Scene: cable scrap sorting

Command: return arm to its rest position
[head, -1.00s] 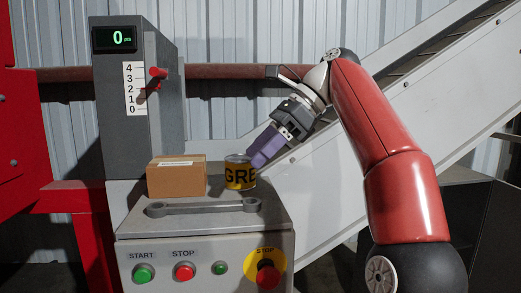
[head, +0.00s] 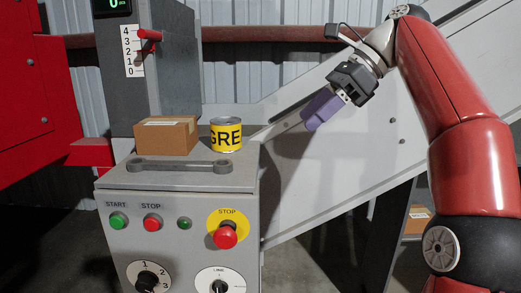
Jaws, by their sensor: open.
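My gripper (head: 312,122), with purple fingers, hangs in the air to the right of the control cabinet, tilted down and to the left. It holds nothing that I can see and is apart from everything. The gap between its fingers is hard to make out from this side. My red arm reaches up along the right of the view and bends over at the top.
A yellow can (head: 226,135) marked GRE, a cardboard box (head: 167,136) and a grey wrench (head: 180,166) rest on the cabinet top (head: 125,182). The cabinet front has a red stop button (head: 226,236). A sloping conveyor (head: 360,160) stands behind my gripper.

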